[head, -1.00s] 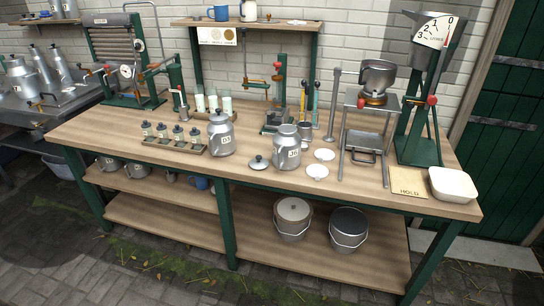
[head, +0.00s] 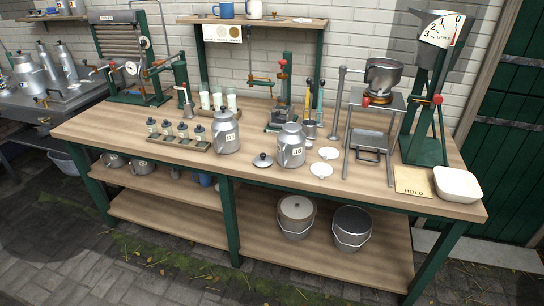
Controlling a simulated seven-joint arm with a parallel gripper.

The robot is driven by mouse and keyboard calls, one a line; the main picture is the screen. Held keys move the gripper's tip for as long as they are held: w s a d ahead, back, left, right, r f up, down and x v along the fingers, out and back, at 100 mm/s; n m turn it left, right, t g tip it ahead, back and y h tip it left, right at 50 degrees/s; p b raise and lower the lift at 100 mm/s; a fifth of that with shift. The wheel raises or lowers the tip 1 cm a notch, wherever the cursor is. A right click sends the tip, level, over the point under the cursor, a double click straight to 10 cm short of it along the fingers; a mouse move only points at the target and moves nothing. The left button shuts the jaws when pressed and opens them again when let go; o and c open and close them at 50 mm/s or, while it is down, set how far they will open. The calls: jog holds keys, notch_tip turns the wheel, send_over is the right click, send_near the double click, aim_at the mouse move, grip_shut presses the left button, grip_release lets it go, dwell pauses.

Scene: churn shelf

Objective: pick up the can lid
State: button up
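The can lid (head: 262,160), a small grey metal lid with a dark knob, lies flat on the wooden workbench (head: 300,186) near its front edge. It sits just left of the open-looking milk can marked 30 or similar (head: 291,148); that can's mouth is hard to make out. Another milk can (head: 226,134), with a label and a lid on top, stands to the left of the lid. My gripper does not show in the head view.
Two white discs (head: 321,170) lie right of the cans. A rack of small bottles (head: 180,140) stands at left. A metal stand with a pot (head: 384,76), a HOLD board (head: 412,181) and a white tub (head: 457,186) are at right. Pails (head: 351,230) stand on the lower shelf.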

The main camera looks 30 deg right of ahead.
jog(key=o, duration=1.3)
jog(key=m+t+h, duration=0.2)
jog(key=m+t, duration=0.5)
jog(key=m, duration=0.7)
send_near(263, 154)
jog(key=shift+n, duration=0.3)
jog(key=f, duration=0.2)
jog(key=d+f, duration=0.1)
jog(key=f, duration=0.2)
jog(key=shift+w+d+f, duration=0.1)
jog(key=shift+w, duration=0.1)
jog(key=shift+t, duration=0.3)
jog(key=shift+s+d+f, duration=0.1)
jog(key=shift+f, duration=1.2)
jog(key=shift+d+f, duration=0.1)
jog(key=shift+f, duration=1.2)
